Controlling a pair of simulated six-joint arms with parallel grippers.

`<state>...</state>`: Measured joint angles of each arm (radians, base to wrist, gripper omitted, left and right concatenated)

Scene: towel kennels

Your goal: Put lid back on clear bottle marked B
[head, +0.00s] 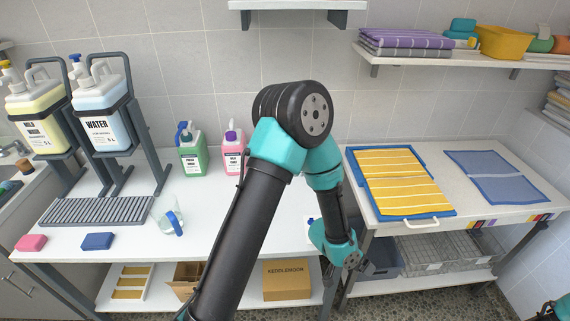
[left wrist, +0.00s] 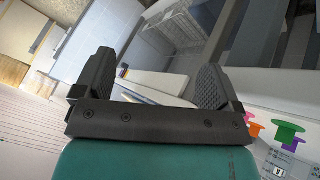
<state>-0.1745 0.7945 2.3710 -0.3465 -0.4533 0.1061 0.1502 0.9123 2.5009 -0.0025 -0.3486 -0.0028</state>
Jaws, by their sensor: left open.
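I cannot make out a clear bottle marked B or its loose lid in either view. A clear vessel with a blue part (head: 168,216) stands on the left counter in the head view; no letter is readable on it. A small blue-topped thing (head: 310,221) shows partly behind my left arm, too hidden to name. My left gripper (head: 370,267) hangs low in front of the gap between the counter and the right table. In the left wrist view the left gripper (left wrist: 157,68) has its fingers wide apart with nothing between them.
A blue-handled water canister (head: 98,112) and a yellow one (head: 37,122) sit on dark stands. Green (head: 192,152) and pink (head: 233,155) bottles stand at the back. Pink (head: 31,243) and blue (head: 97,241) blocks lie at the front. A yellow striped towel (head: 402,185) lies on the right table.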

